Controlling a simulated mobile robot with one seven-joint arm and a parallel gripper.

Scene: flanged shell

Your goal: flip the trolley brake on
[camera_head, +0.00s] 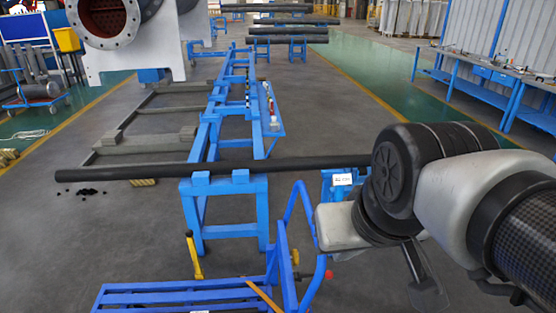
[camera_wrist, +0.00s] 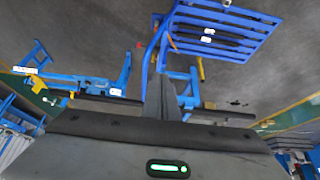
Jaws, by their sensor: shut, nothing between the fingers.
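The blue trolley (camera_head: 185,295) has a slatted deck and a tubular handle frame (camera_head: 292,240), at the bottom of the head view. In the wrist view its deck (camera_wrist: 222,32) is at the top, turned over. A red knob (camera_head: 328,274) shows beside the handle frame. A yellow lever (camera_head: 194,258) with a dark top stands behind the deck. I cannot tell for sure which part is the brake, or its setting. My gripper (camera_head: 427,289) is right of the handle frame, apart from it, pointing down. Its shut, empty fingers (camera_wrist: 158,88) show in the wrist view.
A long dark pipe (camera_head: 250,166) lies across a blue stand (camera_head: 222,186) behind the trolley. A small blue stand with a white label (camera_head: 343,179) is behind my wrist. Blue workbenches (camera_head: 480,80) line the right. The grey floor (camera_head: 130,245) left of the trolley is mostly clear.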

